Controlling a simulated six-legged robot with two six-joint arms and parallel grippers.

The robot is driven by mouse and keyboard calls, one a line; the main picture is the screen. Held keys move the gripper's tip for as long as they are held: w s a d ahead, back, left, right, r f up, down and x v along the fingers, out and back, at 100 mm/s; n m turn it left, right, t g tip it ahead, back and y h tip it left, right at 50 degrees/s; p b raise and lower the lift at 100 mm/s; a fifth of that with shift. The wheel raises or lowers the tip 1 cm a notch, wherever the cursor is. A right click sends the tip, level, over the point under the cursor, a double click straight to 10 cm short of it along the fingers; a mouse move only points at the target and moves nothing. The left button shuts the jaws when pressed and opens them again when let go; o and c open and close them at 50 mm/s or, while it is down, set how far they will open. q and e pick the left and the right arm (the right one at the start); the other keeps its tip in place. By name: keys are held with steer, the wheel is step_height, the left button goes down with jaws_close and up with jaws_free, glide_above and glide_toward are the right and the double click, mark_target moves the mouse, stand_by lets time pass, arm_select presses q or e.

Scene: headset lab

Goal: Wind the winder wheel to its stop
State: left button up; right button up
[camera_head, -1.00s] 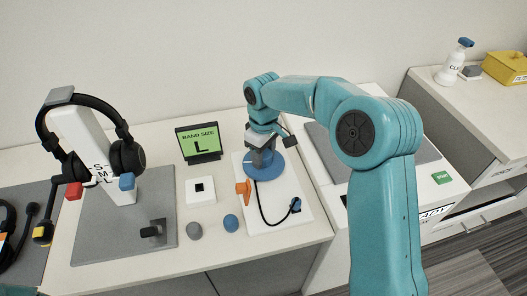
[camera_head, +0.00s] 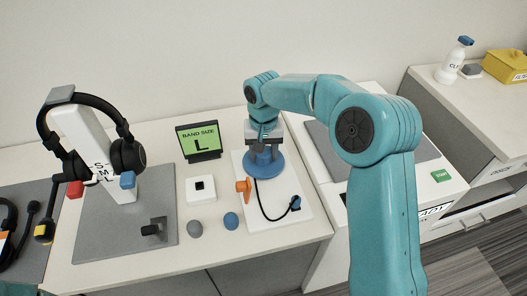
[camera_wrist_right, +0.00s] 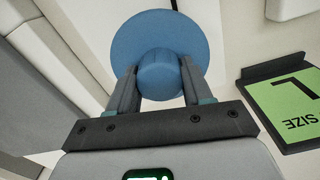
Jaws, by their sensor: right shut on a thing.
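The blue winder wheel (camera_head: 264,168) lies on a white base board (camera_head: 275,215) on the table. It also shows in the right wrist view (camera_wrist_right: 130,40), with a round blue knob (camera_wrist_right: 160,74) at its middle. My right gripper (camera_head: 264,148) points down over the wheel. Its two fingers (camera_wrist_right: 160,85) are shut on the knob, one on each side. A dark cable (camera_head: 264,205) runs from near the wheel to a dark blue plug end (camera_head: 295,204). An orange piece (camera_head: 243,187) sits at the board's left side. My left gripper is not in view.
A green "BAND SIZE L" sign (camera_head: 198,140) stands left of the board. A white box (camera_head: 200,189), a grey knob (camera_head: 195,228) and a blue knob (camera_head: 231,221) are nearby. A headset hangs on a white stand (camera_head: 92,150) at left. A white machine (camera_head: 330,185) stands right.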

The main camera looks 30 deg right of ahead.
steer(key=shift+m, duration=0.9)
steer(key=o, duration=1)
steer(key=shift+o, duration=0.2)
step_height(320, 180, up, 16)
steer(key=p, duration=0.2)
steer(key=shift+r, duration=0.2)
